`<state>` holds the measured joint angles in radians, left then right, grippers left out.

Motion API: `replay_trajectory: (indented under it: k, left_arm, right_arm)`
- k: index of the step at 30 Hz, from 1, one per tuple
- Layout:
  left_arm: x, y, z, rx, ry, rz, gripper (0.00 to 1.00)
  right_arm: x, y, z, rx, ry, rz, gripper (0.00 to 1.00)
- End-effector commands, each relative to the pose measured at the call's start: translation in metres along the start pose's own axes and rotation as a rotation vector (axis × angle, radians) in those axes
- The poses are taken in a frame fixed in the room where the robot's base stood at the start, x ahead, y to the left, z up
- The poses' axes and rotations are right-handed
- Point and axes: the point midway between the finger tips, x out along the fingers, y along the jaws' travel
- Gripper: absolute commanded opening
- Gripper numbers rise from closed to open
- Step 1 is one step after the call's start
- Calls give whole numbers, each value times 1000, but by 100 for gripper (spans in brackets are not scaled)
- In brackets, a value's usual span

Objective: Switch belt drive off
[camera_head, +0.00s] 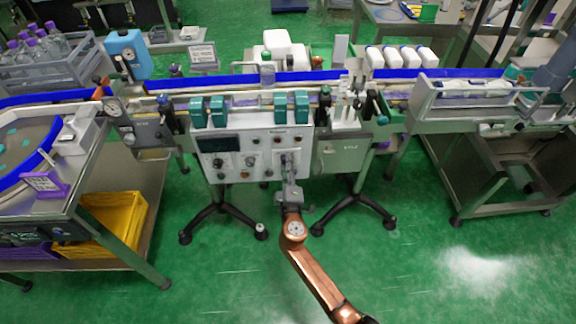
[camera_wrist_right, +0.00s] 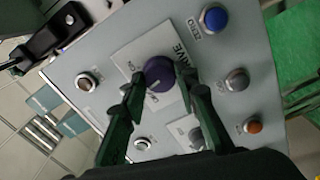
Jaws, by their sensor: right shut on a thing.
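A control panel (camera_head: 240,150) with several knobs, buttons and a dark display faces me on the front of the conveyor line. In the right wrist view, a dark purple rotary knob (camera_wrist_right: 158,72) sits on a pale label plate with partly readable lettering. My right gripper (camera_head: 288,160) is at the right part of the panel. In the right wrist view, its green fingers (camera_wrist_right: 160,82) stand one on each side of the knob and are shut on it. The knob's exact setting is hard to read. My left gripper is not in view.
A blue button (camera_wrist_right: 214,18), an orange button (camera_wrist_right: 253,127) and several metal-rimmed buttons lie close around the knob. Above the panel runs the blue-edged conveyor (camera_head: 320,76). A yellow crate (camera_head: 120,222) stands at the left. The green floor before the panel is clear.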

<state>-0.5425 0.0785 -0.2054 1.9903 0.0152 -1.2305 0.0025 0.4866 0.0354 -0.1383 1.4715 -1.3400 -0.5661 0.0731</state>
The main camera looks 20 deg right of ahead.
Motion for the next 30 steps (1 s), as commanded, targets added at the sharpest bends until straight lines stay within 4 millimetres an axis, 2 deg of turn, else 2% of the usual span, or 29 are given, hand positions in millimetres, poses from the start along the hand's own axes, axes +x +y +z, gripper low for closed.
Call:
replay_trajectory:
  k: [15,22,30]
  left_arm:
    - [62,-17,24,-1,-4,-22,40]
    - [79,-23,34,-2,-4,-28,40]
    - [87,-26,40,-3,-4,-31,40]
  right_arm:
    - [-1,1,0,-444,1,-1,4]
    - [-1,-1,0,-560,1,-2,4]
    - [-1,-2,0,-621,2,-2,4]
